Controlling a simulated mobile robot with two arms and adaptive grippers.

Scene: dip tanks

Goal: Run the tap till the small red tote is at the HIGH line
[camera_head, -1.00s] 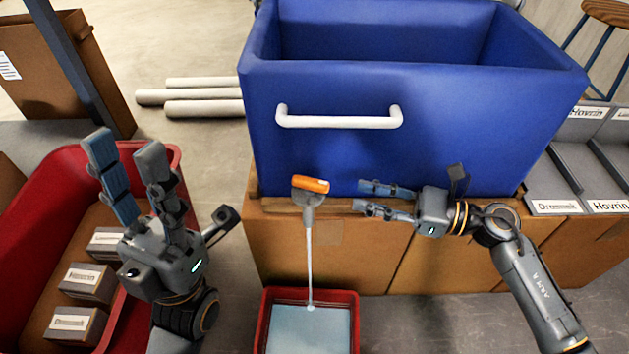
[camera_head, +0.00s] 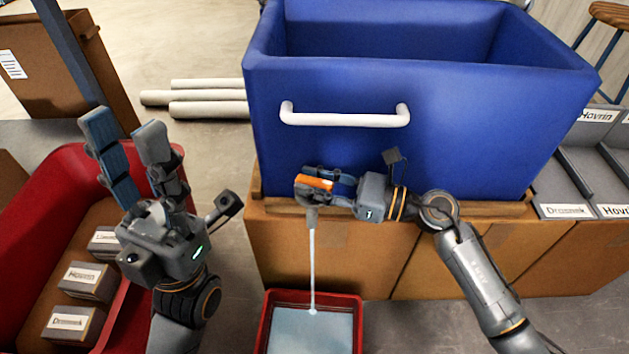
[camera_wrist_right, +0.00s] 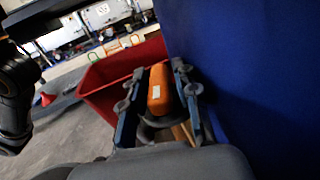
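The tap (camera_head: 311,214) sticks out below the blue tank, with an orange lever (camera_head: 314,183) on top. A thin stream of water (camera_head: 312,265) falls from it into the small red tote (camera_head: 358,318), which holds pale blue water and is cut off by the lower picture edge. No HIGH line can be made out. My right gripper (camera_head: 325,181) is at the lever. In the right wrist view its open fingers stand on either side of the orange lever (camera_wrist_right: 160,88); firm contact is not clear. My left gripper (camera_head: 128,150) is open and empty, raised at the left.
The big blue tank (camera_head: 420,155) with a white handle (camera_head: 344,115) stands on cardboard boxes (camera_head: 340,250). A large red bin (camera_head: 45,205) with several labelled boxes is under my left gripper. White pipes (camera_head: 205,110) lie behind. Grey trays (camera_head: 570,180) are at the right.

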